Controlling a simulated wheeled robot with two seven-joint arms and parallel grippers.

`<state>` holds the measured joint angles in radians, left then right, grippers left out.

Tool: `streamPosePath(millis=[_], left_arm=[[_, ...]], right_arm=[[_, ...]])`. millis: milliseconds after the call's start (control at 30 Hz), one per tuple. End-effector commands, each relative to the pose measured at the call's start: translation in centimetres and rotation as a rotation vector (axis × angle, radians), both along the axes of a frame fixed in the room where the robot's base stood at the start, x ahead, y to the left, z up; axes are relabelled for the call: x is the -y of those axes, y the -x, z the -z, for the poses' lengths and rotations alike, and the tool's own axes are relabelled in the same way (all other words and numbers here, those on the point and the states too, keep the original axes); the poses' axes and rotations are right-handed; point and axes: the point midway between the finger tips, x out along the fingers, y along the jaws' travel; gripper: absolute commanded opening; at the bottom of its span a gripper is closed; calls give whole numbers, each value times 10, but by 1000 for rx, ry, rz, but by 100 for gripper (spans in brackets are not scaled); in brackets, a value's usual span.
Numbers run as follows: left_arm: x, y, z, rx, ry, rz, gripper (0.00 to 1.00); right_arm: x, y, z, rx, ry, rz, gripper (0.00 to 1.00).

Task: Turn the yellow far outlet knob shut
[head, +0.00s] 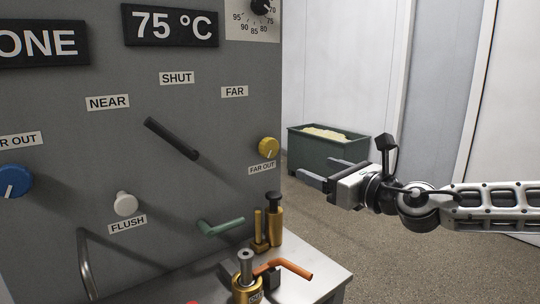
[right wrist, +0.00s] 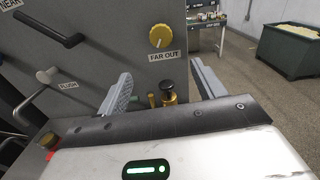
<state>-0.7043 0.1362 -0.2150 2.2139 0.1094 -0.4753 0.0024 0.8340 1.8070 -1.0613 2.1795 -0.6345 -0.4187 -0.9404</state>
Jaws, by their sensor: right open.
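The yellow far outlet knob (head: 268,148) sits on the grey panel above its "FAR OUT" label (head: 262,168). It also shows in the right wrist view (right wrist: 160,36), with a white pointer line on its face that points downward. My right gripper (head: 314,170) is open and empty, to the right of the knob and apart from it, with its fingers pointing left toward the panel. In the right wrist view the knob appears between and beyond the two spread fingers (right wrist: 163,82). My left gripper is not in view.
Below the knob, brass fittings (head: 275,222) and an orange-handled valve (head: 290,268) stand on a metal ledge (head: 325,272). A green lever (head: 222,226), a black lever (head: 172,138) and a blue knob (head: 14,181) are on the panel. A green bin (head: 325,148) stands behind.

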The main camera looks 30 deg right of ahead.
Motion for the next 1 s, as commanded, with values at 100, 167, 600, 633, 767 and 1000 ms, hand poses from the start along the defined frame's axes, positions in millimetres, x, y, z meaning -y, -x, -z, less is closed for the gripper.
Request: streamPosePath(millis=[100, 167, 600, 633, 767, 1000], left_arm=[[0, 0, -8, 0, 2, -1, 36], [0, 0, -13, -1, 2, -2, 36], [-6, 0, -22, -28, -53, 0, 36], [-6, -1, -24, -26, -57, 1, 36], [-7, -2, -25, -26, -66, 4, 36], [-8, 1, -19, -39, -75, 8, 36]], right_arm=[[2, -7, -5, 6, 11, 5, 68], [1, -15, -6, 5, 8, 4, 68], [-7, -103, -7, 7, 3, 4, 68], [-8, -109, -7, 7, 4, 3, 68], [-9, -132, -5, 6, 6, 4, 68], [-10, -154, -3, 4, 7, 5, 68]])
